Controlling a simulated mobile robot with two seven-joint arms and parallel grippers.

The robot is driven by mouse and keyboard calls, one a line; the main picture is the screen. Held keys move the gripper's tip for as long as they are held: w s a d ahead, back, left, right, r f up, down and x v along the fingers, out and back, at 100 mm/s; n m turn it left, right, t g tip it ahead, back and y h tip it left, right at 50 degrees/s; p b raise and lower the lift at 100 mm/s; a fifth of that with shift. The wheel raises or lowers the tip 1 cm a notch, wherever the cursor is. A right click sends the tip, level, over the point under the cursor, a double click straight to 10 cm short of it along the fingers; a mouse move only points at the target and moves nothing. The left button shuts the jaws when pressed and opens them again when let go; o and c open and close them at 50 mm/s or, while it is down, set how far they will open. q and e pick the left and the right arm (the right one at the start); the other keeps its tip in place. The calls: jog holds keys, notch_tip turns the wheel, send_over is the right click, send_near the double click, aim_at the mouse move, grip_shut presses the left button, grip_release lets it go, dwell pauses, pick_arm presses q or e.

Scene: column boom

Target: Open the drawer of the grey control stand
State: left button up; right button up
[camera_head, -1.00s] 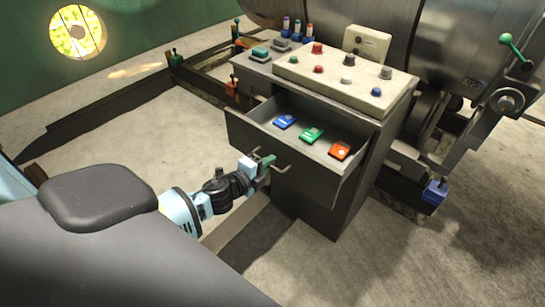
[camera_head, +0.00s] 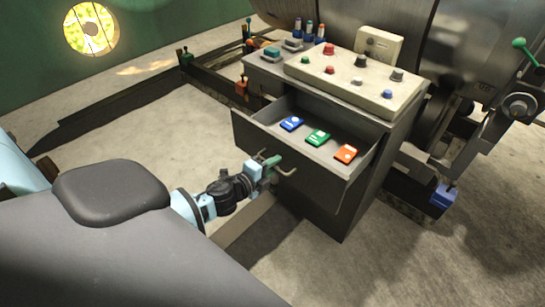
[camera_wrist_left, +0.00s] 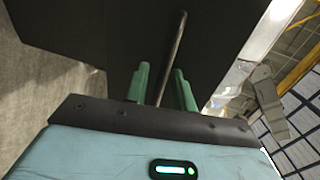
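The grey control stand (camera_head: 350,201) stands in the middle of the head view, with a sloped button panel on top. Its drawer (camera_head: 290,144) is pulled well out, and blue, green and orange cards lie inside. The drawer's bar handle (camera_head: 291,173) is on the front face. My left gripper (camera_head: 268,167) is at this handle. In the left wrist view its two green fingers (camera_wrist_left: 161,88) stand on either side of the handle bar (camera_wrist_left: 173,53), with visible gaps, so it looks open around the bar. My right gripper is not in view.
A large metal cylinder (camera_head: 395,30) is behind the stand. A lever with a green knob (camera_head: 520,44) and a blue box (camera_head: 443,196) are at the right. Dark rails (camera_head: 110,100) run along the left.

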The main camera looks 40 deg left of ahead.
pick_arm(q)
jog(key=v, duration=0.7)
jog(key=shift+s, duration=0.4)
jog(key=shift+a+r, duration=0.1)
